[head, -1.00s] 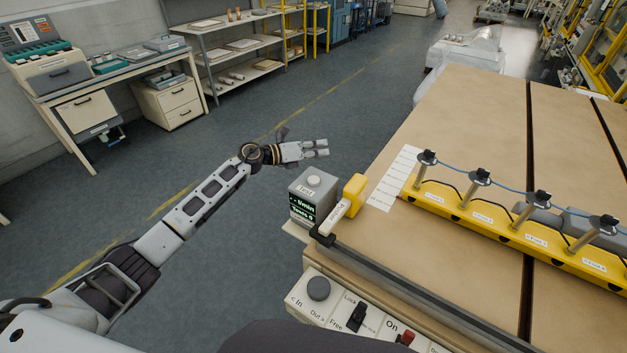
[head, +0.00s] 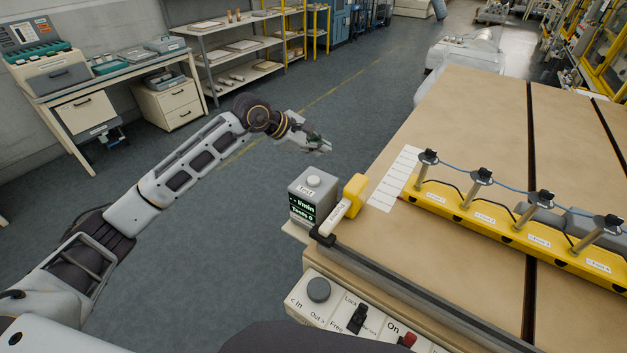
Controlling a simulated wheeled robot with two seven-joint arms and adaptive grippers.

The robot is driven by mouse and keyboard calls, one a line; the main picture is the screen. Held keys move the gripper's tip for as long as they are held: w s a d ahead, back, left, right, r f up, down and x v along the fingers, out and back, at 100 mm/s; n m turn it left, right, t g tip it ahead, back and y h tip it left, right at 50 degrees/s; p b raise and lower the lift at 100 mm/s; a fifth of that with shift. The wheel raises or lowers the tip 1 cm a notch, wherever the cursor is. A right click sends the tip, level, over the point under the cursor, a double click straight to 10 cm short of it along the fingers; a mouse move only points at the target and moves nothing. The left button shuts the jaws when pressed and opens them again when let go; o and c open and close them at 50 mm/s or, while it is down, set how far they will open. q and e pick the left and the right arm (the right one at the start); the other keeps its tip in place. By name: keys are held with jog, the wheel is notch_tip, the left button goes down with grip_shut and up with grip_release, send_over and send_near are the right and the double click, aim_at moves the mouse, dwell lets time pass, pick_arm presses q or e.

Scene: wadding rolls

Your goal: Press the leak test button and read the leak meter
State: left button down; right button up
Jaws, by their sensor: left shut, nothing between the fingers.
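The leak meter is a small grey box (head: 299,192) at the table's near left corner in the head view. Its dark screen (head: 302,211) shows green text that reads "- - l/min" and "Tests 0". A round white test button (head: 314,181) sits on its top, above a label reading "Test". My left gripper (head: 325,147) is shut and empty, beyond and above the box, apart from the button. It points to the right and slightly down. My right gripper is not in view.
A yellow-headed lever (head: 354,190) stands right beside the box. A yellow rail (head: 480,215) with several metal posts lies on the tan table (head: 450,130). A control panel (head: 345,312) with a knob and switches is at the front. Open floor lies left of the table.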

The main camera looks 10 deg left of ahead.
pick_arm(q)
jog(key=shift+s+a+r+m+y, duration=0.2)
jog(key=shift+a+r+m+y, duration=0.1)
jog(key=shift+a+m+y, duration=0.2)
jog(key=shift+f, duration=0.15)
jog(key=b, duration=0.2)
send_over(315, 181)
jog(key=shift+f, duration=3.15)
jog(key=shift+f+b, duration=0.85)
jog(key=shift+f, duration=0.25)
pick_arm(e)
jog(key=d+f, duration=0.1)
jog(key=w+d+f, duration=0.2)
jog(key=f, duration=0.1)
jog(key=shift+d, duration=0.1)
